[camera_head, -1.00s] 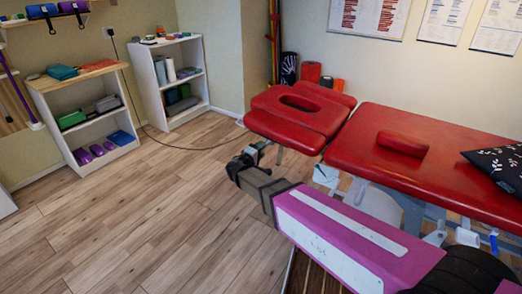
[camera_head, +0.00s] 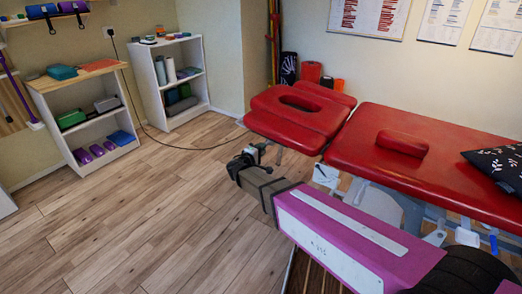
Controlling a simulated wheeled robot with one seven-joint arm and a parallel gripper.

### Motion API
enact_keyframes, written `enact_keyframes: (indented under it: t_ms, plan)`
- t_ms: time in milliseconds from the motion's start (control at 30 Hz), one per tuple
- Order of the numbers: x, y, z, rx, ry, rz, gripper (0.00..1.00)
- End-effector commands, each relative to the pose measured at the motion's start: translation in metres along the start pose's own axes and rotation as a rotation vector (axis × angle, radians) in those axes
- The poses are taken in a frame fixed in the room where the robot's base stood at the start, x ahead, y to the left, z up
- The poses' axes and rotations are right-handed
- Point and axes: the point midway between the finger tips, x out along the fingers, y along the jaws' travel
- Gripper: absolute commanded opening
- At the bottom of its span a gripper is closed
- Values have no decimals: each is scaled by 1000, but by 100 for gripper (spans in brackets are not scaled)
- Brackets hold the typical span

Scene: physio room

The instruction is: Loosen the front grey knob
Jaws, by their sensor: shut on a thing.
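The red treatment table has a headrest section (camera_head: 300,112) with an oval face hole and a longer main section (camera_head: 430,160). My gripper (camera_head: 254,153) is at the near left edge of the headrest, low beside its underside. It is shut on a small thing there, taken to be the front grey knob. The knob itself is hidden by the jaws and wrist, so its shape and setting cannot be made out. A pale metal post shows under the headrest, just right of my gripper.
A patterned dark cushion (camera_head: 497,166) and a small red bolster (camera_head: 403,143) lie on the table. Two low shelf units (camera_head: 90,122) and (camera_head: 178,82) stand along the left and back walls. A black cable (camera_head: 190,148) crosses the floor. The wooden floor at left is clear.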

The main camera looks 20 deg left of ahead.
Motion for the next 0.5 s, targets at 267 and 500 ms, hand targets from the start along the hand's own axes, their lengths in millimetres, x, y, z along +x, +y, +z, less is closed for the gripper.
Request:
enact_keyframes:
  t_ms: [267, 500]
  plan:
    - [0, 0, 0, -208, -1, -1, 0]
    - [0, 0, 0, -437, 0, -2, 0]
